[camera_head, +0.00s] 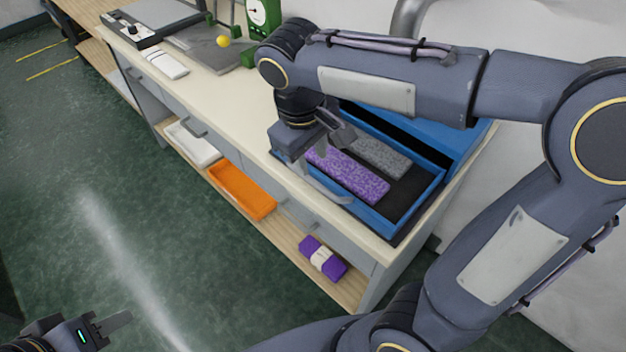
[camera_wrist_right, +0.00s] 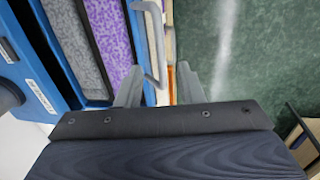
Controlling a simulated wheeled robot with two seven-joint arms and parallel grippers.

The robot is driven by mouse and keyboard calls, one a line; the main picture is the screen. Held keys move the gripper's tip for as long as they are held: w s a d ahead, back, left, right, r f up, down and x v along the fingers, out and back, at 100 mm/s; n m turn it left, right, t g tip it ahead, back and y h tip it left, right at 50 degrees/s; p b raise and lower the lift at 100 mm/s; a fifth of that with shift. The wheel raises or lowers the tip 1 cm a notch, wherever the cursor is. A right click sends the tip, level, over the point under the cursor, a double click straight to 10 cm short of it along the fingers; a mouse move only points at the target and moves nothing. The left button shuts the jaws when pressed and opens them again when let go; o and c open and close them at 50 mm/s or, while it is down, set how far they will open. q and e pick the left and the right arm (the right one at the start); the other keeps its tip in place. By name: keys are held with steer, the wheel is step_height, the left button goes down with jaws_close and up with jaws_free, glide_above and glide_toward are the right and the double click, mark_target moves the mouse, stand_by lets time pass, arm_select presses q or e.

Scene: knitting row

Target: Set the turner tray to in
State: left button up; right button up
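The turner tray is a blue open-topped tray (camera_head: 427,199) at the near right end of the counter. A purple speckled slab (camera_head: 352,177) and a grey speckled slab (camera_head: 380,157) lie in it, also visible in the right wrist view (camera_wrist_right: 119,38). A light grey bar handle (camera_wrist_right: 153,42) stands off its front side. My right gripper (camera_wrist_right: 160,84) is open, with its fingers on either side of the handle and no clear grip on it. In the head view, the right gripper (camera_head: 322,158) partly hides the tray's left end. My left gripper (camera_head: 108,328) is low over the floor, far from the tray.
A white bin (camera_head: 193,144), an orange bin (camera_head: 241,190) and a purple bundle (camera_head: 322,259) sit on the shelf below. A green scale (camera_head: 262,14) and a white folded cloth (camera_head: 165,64) are farther along the counter (camera_head: 215,103). The floor at left is clear.

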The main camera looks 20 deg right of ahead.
mark_target(315, 181)
steer(key=f, duration=0.5)
steer(key=w+d+f, duration=0.1)
steer(key=f, duration=0.1)
steer(key=shift+f+b, duration=0.3)
steer(key=shift+c, duration=0.4)
jaws_close()
